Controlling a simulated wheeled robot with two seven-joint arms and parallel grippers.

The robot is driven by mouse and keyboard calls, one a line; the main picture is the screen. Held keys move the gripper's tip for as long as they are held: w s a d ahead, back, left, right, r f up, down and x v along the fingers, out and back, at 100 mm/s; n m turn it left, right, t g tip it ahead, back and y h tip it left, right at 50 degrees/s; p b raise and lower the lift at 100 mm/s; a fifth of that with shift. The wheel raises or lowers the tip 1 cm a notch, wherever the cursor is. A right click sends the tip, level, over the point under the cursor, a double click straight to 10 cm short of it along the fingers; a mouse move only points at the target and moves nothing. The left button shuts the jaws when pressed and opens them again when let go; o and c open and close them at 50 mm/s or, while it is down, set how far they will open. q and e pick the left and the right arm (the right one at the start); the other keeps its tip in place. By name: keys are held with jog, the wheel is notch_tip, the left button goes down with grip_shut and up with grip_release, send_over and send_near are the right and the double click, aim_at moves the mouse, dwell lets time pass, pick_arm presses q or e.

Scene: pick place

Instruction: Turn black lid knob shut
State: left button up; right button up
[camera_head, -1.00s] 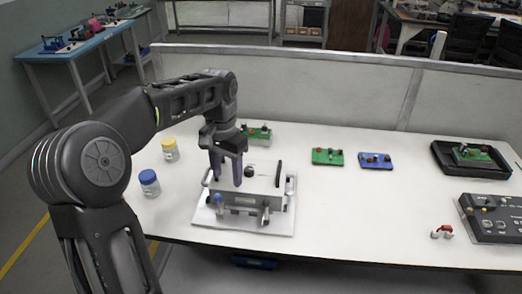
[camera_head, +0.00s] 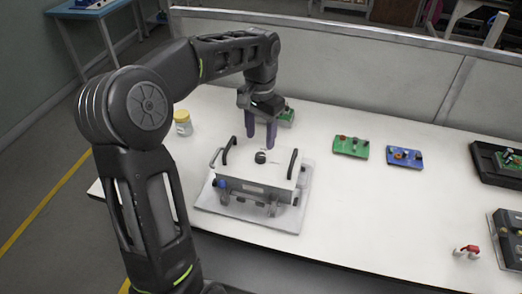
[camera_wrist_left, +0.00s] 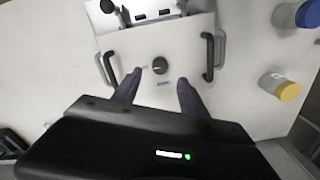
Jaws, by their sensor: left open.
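The black lid knob (camera_head: 260,157) sits on top of a grey-white box (camera_head: 250,174) with two black handles. The box stands on a white plate (camera_head: 290,219). My left gripper (camera_head: 260,140) is open and points down, above and just behind the knob in the head view. In the left wrist view the knob (camera_wrist_left: 160,65) lies in the gap ahead of the two fingertips (camera_wrist_left: 158,78), with nothing gripped. The knob shows fully in that view. My right gripper is not in view.
A yellow-lidded jar (camera_head: 183,122) stands left of the box. Green (camera_head: 351,147) and blue (camera_head: 404,157) circuit boards lie to the right, and another green board (camera_head: 286,117) lies behind my gripper. A small red-and-white item (camera_head: 466,251) lies front right. White table between is clear.

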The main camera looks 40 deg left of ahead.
aim_at(260, 155)
pick_arm(q)
notch_tip(260, 155, down, 7)
jog(key=shift+r, duration=0.2)
grip_shut()
dwell(0.6)
